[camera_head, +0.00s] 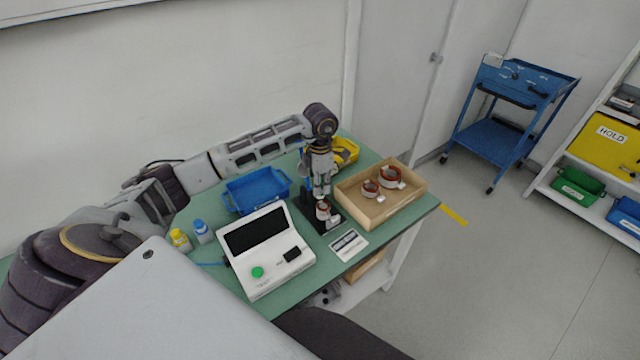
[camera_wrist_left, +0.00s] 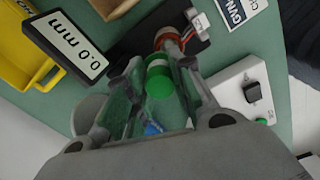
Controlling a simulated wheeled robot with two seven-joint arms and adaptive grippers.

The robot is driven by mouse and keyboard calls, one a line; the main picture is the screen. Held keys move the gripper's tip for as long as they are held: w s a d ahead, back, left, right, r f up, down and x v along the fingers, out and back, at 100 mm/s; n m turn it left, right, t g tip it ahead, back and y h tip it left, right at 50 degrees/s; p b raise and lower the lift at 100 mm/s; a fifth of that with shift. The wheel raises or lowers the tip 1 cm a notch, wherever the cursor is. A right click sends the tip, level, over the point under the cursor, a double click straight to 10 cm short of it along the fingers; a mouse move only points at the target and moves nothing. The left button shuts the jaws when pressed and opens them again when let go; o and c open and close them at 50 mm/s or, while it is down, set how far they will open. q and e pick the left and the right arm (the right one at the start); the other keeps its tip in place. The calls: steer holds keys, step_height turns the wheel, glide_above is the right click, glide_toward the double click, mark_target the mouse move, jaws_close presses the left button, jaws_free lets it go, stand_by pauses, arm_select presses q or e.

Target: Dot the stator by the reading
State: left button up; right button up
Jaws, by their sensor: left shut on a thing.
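My left gripper (camera_head: 322,192) points down above a stator with a copper-coloured ring (camera_head: 323,211) on a black stand (camera_head: 333,223). In the left wrist view the fingers (camera_wrist_left: 160,95) are shut on a green and white bottle (camera_wrist_left: 158,82). The same stator (camera_wrist_left: 168,38) lies just beyond the bottle, with a white tag (camera_wrist_left: 198,22) on its lead. I cannot tell whether bottle and stator touch. A display (camera_wrist_left: 68,42) reads 0.0 mm. Two more stators (camera_head: 371,188) (camera_head: 390,177) sit in a wooden tray (camera_head: 352,211). My right gripper is out of view.
A white tester (camera_head: 285,268) with a green button stands in front. A blue bin (camera_head: 240,207), yellow bottle (camera_head: 180,240) and blue bottle (camera_head: 202,231) are left; a yellow bin (camera_head: 345,152) is behind. A printed card (camera_head: 349,245) lies near the front edge.

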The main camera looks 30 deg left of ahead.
arm_select(q)
steer(key=shift+f, duration=0.2)
stand_by(0.3)
steer(key=shift+f+b, duration=0.2)
steer(key=shift+b, duration=0.1)
steer(key=shift+f, duration=0.15)
stand_by(0.6)
steer(key=shift+r+p, duration=0.45)
steer(key=shift+r, duration=0.45)
steer(key=shift+r+p, duration=0.65)
steer(key=shift+r, duration=0.6)
steer(key=shift+r+p, duration=0.45)
steer(key=shift+r, duration=0.45)
